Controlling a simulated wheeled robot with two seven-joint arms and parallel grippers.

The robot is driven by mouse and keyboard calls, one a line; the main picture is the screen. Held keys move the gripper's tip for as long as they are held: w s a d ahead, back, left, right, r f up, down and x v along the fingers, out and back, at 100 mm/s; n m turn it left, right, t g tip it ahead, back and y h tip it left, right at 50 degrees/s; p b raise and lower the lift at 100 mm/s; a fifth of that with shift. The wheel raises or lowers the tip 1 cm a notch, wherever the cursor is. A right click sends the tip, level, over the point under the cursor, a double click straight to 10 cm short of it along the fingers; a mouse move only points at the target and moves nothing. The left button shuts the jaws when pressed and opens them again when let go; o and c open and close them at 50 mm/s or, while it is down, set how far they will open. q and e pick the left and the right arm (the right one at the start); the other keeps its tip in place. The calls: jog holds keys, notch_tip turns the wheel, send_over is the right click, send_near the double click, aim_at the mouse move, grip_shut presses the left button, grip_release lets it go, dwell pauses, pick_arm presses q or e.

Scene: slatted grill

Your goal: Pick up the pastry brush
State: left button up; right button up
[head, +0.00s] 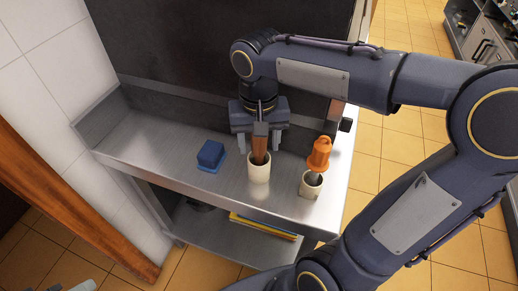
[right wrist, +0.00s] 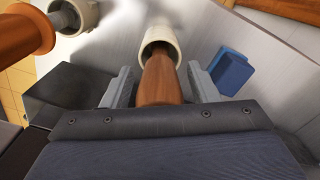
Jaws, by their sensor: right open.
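A brown wooden handle (head: 259,147), which looks like the pastry brush's, stands upright in a cream cup (head: 259,174); its lower end is hidden inside the cup. My right gripper (head: 259,148) is open, pointing down, with one finger on each side of this handle. In the right wrist view the handle (right wrist: 161,80) lies between the two fingers (right wrist: 160,88), with a gap on each side, and the cup (right wrist: 160,38) is beyond the fingertips. My left gripper is not in view.
An orange-handled tool (head: 319,153) leans in a second cream cup (head: 311,186) to the right. A blue block (head: 210,155) sits to the left on the metal counter (head: 150,150). A dark upright panel (head: 220,45) stands behind. The counter's left part is clear.

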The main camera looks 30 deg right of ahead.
jog(key=c, duration=1.1)
jog(key=shift+o, duration=0.2)
